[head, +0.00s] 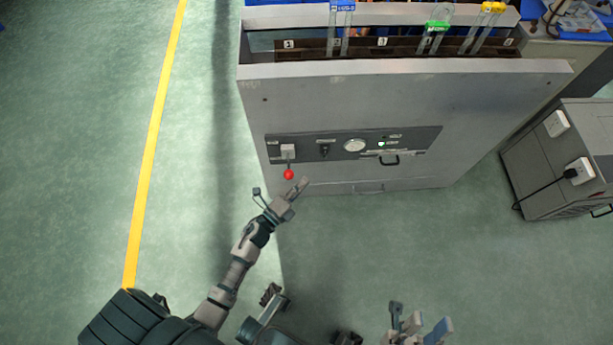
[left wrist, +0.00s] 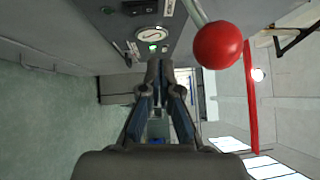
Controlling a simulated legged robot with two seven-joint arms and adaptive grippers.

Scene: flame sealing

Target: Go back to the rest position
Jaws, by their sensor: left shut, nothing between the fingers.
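My left gripper (head: 301,186) is in front of the grey cabinet's control panel (head: 325,149), just below and to the right of the red ball knob (head: 288,174). Its fingers are together and empty; the left wrist view also shows the shut fingertips (left wrist: 160,68). The red knob hangs on a lever under a white block and appears large in the left wrist view (left wrist: 218,45), beside the fingers and apart from them. My right gripper (head: 421,325) is at the bottom of the head view, its fingers spread with nothing visible between them.
The cabinet (head: 400,100) holds glass tubes with blue, green and yellow tops at its upper edge. A grey box unit (head: 560,160) with a cable stands at right. The green floor is clear at left, with a yellow line (head: 153,140).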

